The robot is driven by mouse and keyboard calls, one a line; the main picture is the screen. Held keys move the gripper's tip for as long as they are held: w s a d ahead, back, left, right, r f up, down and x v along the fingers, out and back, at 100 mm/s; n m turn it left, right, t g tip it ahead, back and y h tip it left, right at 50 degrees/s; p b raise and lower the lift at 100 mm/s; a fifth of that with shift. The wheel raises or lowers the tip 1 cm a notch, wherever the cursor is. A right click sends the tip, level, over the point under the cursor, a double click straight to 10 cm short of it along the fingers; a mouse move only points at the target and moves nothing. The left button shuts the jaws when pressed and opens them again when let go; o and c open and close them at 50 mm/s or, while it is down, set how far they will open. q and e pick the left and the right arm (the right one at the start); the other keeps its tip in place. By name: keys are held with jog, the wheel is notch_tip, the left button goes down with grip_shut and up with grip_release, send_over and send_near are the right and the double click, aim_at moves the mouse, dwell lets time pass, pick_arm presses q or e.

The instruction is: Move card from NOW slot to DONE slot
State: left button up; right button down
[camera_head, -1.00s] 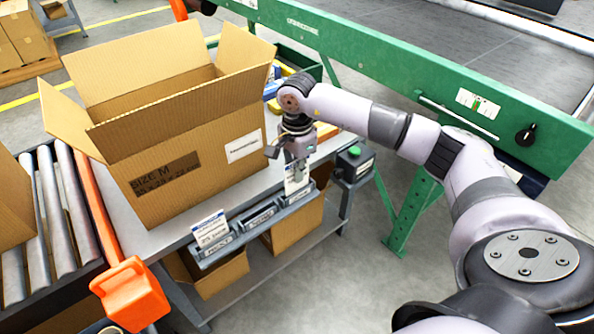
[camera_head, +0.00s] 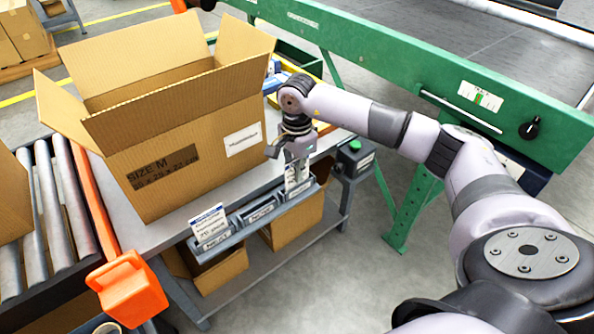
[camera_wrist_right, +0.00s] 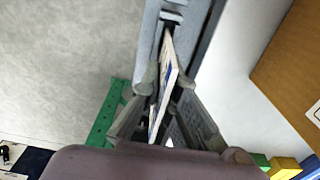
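A white card (camera_head: 297,185) stands upright at the right-hand slot of the grey card rack (camera_head: 238,232) on the bench's front edge. My right gripper (camera_head: 298,164) points down over it. In the right wrist view the card (camera_wrist_right: 166,72) shows edge-on between the two fingers (camera_wrist_right: 168,82). The fingers are spread, with a visible gap on the right side of the card. The middle slot (camera_head: 259,212) holds no visible card. Another printed card (camera_head: 208,222) stands in the left-hand slot. Slot labels are too small to read surely. My left gripper is out of view.
A large open carton (camera_head: 190,150) stands on the bench just behind the rack. A green machine frame (camera_head: 400,70) runs along the back right. A grey box with a green button (camera_head: 354,150) is right of the rack. An orange part (camera_head: 128,290) and rollers (camera_head: 50,215) lie left.

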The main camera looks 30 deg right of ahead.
jog(key=c, duration=1.7)
grip_release()
notch_tip(320, 180, up, 12)
